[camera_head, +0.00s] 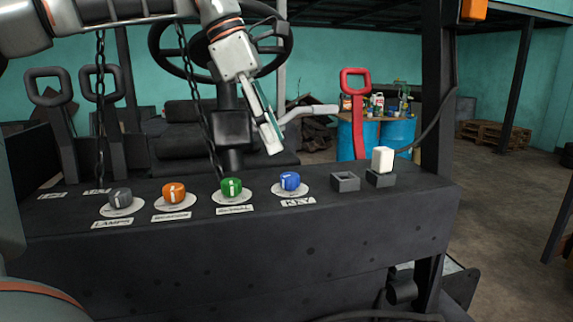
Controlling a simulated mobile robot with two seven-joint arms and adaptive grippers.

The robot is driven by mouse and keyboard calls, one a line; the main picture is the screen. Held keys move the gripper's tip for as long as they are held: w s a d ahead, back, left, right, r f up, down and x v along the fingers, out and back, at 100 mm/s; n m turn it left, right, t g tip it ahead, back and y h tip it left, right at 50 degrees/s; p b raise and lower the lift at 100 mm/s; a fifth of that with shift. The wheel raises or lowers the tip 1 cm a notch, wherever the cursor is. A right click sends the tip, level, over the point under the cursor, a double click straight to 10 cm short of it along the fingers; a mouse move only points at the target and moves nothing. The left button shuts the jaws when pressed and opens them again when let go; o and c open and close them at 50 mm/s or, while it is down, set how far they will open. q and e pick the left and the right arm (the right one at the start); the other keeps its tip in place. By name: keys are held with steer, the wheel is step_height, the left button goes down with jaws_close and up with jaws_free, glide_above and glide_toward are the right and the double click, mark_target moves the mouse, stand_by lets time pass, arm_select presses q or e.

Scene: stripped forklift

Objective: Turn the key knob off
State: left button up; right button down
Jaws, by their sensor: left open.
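The key knob (289,181) is blue with a pale pointer mark and sits on a round white plate on the dark control panel. The KEY label (298,202) is just below it. My left gripper (273,141) hangs above the panel, with its fingers pointing down toward the key knob. It is open, holds nothing and is apart from the knob. It is seen nearly edge-on, so the gap between its fingers is hard to make out. My right gripper is not in view.
Green (231,187), orange (174,193) and grey (121,197) knobs stand left of the key knob. A square socket (345,182) and a white switch (382,160) are right. Chains (101,110), a steering wheel (222,40) and a red lever (358,120) stand behind.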

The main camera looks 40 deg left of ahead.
mark_target(290, 175)
arm_select(q)
steer(key=x, duration=0.7)
steer(key=shift+f, duration=0.25)
steer(key=c, duration=1.1)
